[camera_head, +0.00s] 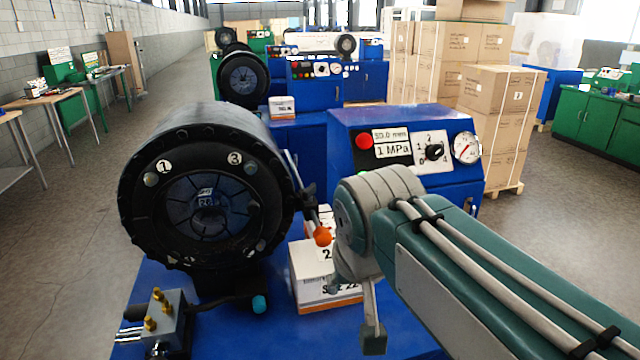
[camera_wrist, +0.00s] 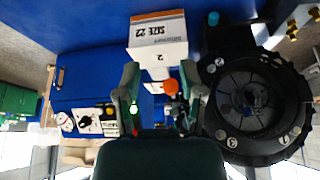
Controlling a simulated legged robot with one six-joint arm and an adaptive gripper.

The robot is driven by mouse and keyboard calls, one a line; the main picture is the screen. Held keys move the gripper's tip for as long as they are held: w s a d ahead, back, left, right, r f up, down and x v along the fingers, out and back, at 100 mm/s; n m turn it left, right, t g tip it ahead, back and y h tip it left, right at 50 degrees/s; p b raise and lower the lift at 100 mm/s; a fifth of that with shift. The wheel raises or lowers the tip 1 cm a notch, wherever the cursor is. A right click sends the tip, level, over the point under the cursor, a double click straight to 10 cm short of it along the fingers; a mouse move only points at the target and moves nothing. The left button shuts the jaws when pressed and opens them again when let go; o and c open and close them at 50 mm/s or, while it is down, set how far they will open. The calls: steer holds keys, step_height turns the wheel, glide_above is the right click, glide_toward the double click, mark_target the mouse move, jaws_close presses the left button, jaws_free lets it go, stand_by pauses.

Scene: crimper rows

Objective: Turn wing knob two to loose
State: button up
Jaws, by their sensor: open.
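The black round crimper head (camera_head: 205,190) faces me on the left; it also shows at the right in the wrist view (camera_wrist: 290,85). Its face carries round labels 1 (camera_head: 163,165) and 3 (camera_head: 235,157), each beside a small metal knob. A lever with an orange ball (camera_head: 322,236) stands right of the head; in the wrist view the orange ball (camera_wrist: 171,86) appears between my fingertips. My gripper (camera_wrist: 162,84) is open, with no contact visible. In the head view my wrist hides most of it.
A white carton marked 2 and SIZE 22 (camera_head: 325,272) sits on the blue bench below the lever. A blue control panel (camera_head: 400,135) with red button, dial and gauge stands behind. A metal block with brass fittings (camera_head: 158,315) is at front left.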

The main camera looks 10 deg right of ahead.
steer(key=w+a+r+m, duration=0.1)
steer(key=w+r, duration=0.5)
steer(key=w, duration=0.2)
steer(key=m+g+h, duration=0.2)
steer(key=m, duration=0.3)
glide_toward(309, 187)
steer(key=x, duration=0.9)
steer(key=shift+a, duration=0.15)
steer(key=shift+w+d+f, duration=0.1)
steer(key=shift+d+f, duration=0.15)
steer(key=shift+f, duration=0.05)
jaws_close()
